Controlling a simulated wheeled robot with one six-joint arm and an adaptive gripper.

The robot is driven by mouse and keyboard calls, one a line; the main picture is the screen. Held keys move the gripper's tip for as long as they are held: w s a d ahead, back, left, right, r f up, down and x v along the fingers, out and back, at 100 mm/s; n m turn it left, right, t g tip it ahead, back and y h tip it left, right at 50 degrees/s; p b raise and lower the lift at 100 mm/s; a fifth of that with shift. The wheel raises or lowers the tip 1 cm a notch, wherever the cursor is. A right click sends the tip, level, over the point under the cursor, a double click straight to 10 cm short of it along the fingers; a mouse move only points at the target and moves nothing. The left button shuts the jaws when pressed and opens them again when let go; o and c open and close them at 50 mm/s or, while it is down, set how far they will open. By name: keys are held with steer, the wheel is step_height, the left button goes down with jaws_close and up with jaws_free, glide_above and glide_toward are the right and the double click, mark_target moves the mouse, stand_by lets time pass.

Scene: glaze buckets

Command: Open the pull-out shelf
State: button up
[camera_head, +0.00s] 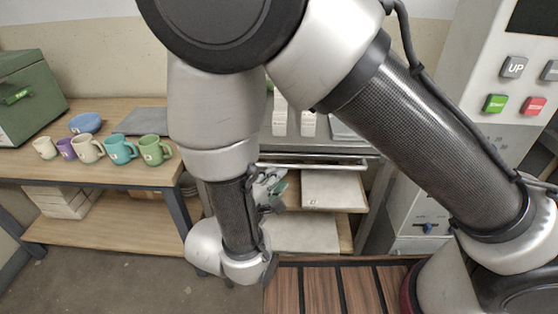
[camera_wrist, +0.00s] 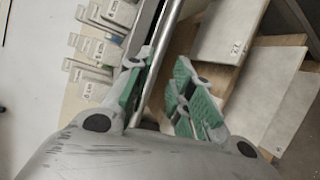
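The pull-out shelf (camera_head: 345,148) is a grey metal unit with a long silver bar handle (camera_head: 325,166) along its front, partly hidden behind my arm. The handle also crosses the wrist view (camera_wrist: 168,45) as a slanting bar. My gripper (camera_head: 272,188) is at the left part of the handle, in front of the shelf. In the wrist view my gripper (camera_wrist: 158,92) is open, with green pads on both sides. The bar runs between the fingers, close to the left one; whether it touches is unclear.
Wooden shelves below hold pale slabs (camera_head: 333,188). A side table (camera_head: 100,175) at left carries several mugs (camera_head: 121,149), a blue bowl (camera_head: 86,123) and a green box (camera_head: 28,90). A control panel (camera_head: 510,95) stands at right. A slatted wooden surface (camera_head: 335,288) is in front.

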mark_target(288, 166)
steer(key=shift+m, duration=0.5)
steer(key=x, duration=0.7)
steer(key=shift+w+d, duration=0.2)
steer(key=shift+w, duration=0.15)
jaws_close()
